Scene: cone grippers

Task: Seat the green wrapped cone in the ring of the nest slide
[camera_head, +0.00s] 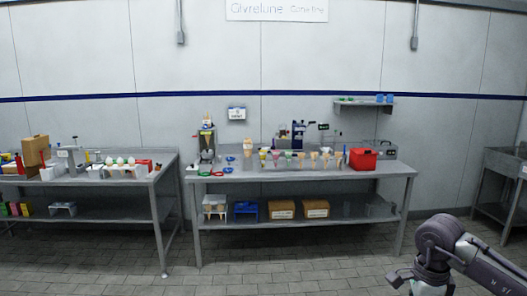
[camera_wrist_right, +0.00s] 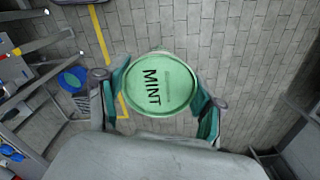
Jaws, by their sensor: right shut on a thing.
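In the right wrist view, my right gripper (camera_wrist_right: 160,96) is shut on the green wrapped cone (camera_wrist_right: 158,84). I see its round green top, marked MINT, between the two fingers; the rest is hidden below. The floor lies beneath it. In the head view my right arm is at the lower right, well away from the benches, and I cannot make out the cone there. A dark upright device (camera_head: 206,145) with a cone-shaped top stands at the left end of the middle bench. I cannot tell whether it holds the nest slide's ring. My left gripper is not in view.
The middle bench (camera_head: 300,176) carries a row of cones (camera_head: 300,157), coloured rings (camera_head: 218,173) and a red box (camera_head: 362,158). Another bench (camera_head: 100,182) stands left. A blue bin (camera_wrist_right: 73,79) is on the floor in the wrist view. The floor before the benches is clear.

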